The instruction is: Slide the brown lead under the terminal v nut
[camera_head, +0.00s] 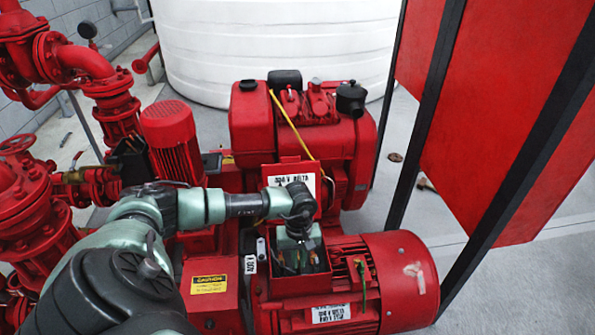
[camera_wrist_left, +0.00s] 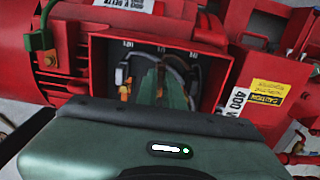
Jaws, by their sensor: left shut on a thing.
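The open red terminal box (camera_head: 284,283) sits on top of the red motor (camera_head: 400,275). The wrist view looks into the box (camera_wrist_left: 102,62) from above. Small white marks run along its inner wall, too small to read surely. Dark leads (camera_wrist_left: 178,68) curve inside, beside orange-brown terminal parts (camera_wrist_left: 125,90). My left gripper (camera_head: 298,262) is inside the box opening, its greenish fingers (camera_wrist_left: 165,92) reaching down among the leads. It is shut on what seems the brown lead, mostly hidden between the fingers. The terminal V nut cannot be told apart. My right gripper is not in view.
The box walls stand close around the fingers. A green-yellow earth wire (camera_head: 362,275) is fixed outside on the motor. The red engine (camera_head: 300,140) stands behind, red pipes (camera_head: 80,60) at left, a black-framed red panel (camera_head: 510,110) at right.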

